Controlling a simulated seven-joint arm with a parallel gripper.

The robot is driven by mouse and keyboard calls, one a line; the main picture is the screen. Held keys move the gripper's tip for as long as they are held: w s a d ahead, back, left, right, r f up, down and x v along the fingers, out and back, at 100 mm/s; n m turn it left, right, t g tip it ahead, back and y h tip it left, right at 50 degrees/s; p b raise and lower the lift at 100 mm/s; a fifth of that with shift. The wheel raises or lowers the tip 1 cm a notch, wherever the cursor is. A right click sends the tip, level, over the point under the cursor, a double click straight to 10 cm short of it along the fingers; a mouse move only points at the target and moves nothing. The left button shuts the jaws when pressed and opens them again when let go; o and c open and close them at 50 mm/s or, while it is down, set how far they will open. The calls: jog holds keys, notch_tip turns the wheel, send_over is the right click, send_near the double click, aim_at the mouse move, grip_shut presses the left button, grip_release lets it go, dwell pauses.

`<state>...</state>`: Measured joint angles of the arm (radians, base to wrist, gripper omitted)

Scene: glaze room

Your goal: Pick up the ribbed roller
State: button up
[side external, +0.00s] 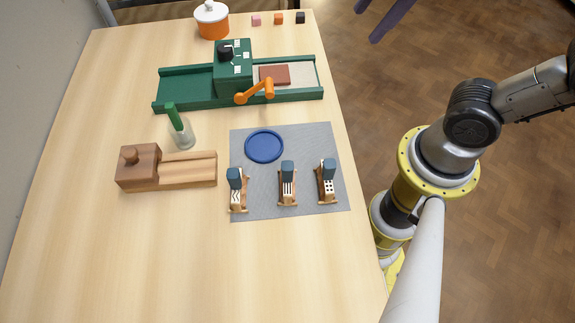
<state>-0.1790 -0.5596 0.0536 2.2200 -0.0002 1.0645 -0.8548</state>
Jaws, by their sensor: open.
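Three rollers with dark blue handles rest on wooden cradles on a grey mat (262,205). The middle one shows straight dark and white stripes, so it looks like the ribbed roller (288,184). The left roller (236,187) has a zigzag pattern. The right roller (328,180) has dark dots. The ribbed roller stands between these two, with clear gaps on both sides. My gripper is not in view; only parts of my arm show at the right, beyond the table's edge.
A blue disc (264,146) lies on the mat behind the rollers. A green machine (190,85) with an orange crank (256,92) stands farther back. A wooden block (137,167) and a glass jar (182,135) stand left of the mat. The table's front (180,270) is clear.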

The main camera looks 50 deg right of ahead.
jog(key=w+a+n+g, duration=0.3)
jog(key=w+a+n, duration=0.1)
jog(key=a+n, duration=0.7)
jog(key=n+g, duration=0.1)
jog(key=n, duration=0.2)
send_over(287, 166)
notch_tip(287, 166, down, 5)
jog(key=shift+h, duration=0.4)
jog(key=f, duration=0.8)
jog(key=shift+w+a+f, duration=0.15)
jog(key=shift+a+f, duration=0.05)
jog(key=shift+a, duration=0.05)
jog(key=f, duration=0.4)
jog(key=shift+s+d+f, duration=0.2)
jog(key=shift+d+f, duration=0.05)
jog(key=shift+d, duration=0.1)
jog(key=shift+f, duration=0.5)
grip_shut()
